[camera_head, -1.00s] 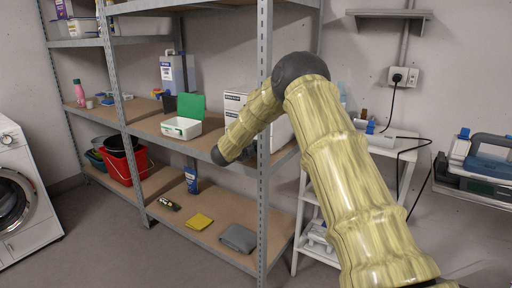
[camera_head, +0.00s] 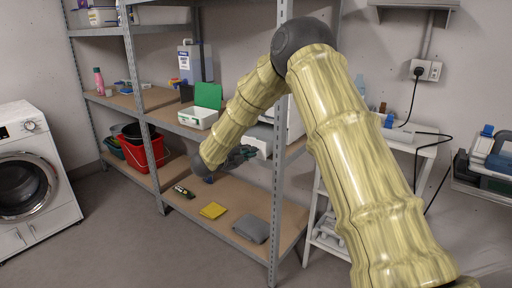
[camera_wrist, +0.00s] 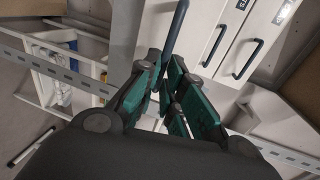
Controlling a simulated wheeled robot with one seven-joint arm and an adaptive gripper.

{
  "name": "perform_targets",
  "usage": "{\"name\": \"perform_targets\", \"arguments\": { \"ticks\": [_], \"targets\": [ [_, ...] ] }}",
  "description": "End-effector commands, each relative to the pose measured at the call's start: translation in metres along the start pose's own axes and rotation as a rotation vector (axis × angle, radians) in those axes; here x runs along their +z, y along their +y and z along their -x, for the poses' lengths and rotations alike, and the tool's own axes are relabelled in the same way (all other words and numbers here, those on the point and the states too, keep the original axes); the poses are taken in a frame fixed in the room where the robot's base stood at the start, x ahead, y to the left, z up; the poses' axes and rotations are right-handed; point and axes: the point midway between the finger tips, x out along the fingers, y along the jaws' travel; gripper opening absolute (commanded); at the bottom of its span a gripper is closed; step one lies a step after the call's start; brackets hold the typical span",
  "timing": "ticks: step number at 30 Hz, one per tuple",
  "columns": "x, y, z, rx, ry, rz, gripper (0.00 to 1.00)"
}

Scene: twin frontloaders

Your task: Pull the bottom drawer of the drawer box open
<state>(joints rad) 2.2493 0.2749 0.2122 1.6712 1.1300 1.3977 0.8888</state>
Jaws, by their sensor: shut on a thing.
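The drawer box is white. In the wrist view its front (camera_wrist: 207,52) shows labels and dark bar handles, with two handles (camera_wrist: 248,58) to the right of the bar at my fingers. My gripper (camera_wrist: 172,88), with teal fingers, is shut on the leftmost dark bar handle (camera_wrist: 176,30), which looks like the bottom drawer's. In the head view the box (camera_head: 296,118) stands on the middle shelf, mostly hidden behind my arm. My gripper (camera_head: 240,154) is at the shelf's front edge, beside a white part (camera_head: 258,146) that may be the drawer's front. How far the drawer is out is unclear.
The metal rack has an upright post (camera_head: 277,200) close to my arm. A white box with a green lid (camera_head: 198,117) sits left of the drawer box. A yellow cloth (camera_head: 213,210) and a grey cloth (camera_head: 251,229) lie on the lower shelf. Floor in front is clear.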

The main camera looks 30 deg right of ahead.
Motion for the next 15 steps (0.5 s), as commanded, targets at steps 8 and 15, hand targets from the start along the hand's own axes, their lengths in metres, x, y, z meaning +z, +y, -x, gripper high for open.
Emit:
{"name": "perform_targets", "arguments": {
  "ticks": [8, 15],
  "targets": [
    [-0.001, 0.007, 0.019, 0.004, 0.002, 0.002, 0.0],
    [-0.001, 0.008, 0.021, 0.004, 0.002, 0.001, 0.0]
  ]
}}
